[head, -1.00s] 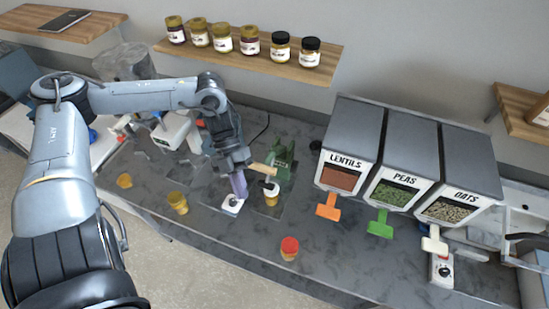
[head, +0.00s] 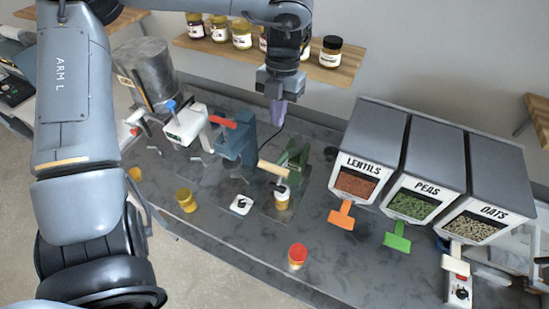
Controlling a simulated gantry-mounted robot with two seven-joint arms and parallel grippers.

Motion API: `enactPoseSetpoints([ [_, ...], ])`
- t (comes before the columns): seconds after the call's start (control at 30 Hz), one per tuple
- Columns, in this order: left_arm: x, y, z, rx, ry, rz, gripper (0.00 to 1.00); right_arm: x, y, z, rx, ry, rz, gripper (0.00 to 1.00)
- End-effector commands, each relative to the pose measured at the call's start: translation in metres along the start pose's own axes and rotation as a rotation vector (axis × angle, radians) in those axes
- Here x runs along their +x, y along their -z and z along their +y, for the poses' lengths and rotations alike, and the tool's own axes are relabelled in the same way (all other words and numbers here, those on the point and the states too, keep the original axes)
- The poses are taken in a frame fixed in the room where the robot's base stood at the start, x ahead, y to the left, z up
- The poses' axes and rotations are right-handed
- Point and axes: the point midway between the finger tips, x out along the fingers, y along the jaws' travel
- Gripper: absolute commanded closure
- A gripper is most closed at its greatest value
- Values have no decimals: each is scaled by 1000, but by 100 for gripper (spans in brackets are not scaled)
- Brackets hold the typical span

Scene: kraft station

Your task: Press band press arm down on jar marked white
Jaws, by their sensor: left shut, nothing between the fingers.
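A green press (head: 294,160) stands on the counter near the middle, with a pale wooden arm (head: 272,168) reaching out to its left. An amber jar (head: 282,201) with a pale upper part stands upright below this arm. The arm looks close above the jar; I cannot tell whether they touch. No readable marking shows on the jar. My left gripper (head: 278,118) is shut and empty, its purple fingers pointing down, above and behind the press in the picture. My right gripper is not in view.
A small white pad (head: 241,204) lies left of the jar. A blue press (head: 238,143) with a red handle (head: 223,122) stands farther left. Dispensers (head: 408,190) stand right; a jar shelf (head: 335,72) hangs behind.

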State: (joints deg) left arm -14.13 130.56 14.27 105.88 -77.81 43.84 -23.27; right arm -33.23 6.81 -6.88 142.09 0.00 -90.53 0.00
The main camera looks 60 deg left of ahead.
Motion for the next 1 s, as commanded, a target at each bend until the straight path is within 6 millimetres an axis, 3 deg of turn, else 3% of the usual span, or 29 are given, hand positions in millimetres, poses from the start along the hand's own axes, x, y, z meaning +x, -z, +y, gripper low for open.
enactPoseSetpoints([
  [0.47,11,0,0,0,0,4,100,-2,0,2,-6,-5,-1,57],
  [1.0,102,2,1,-1,-1,6,100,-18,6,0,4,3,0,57],
])
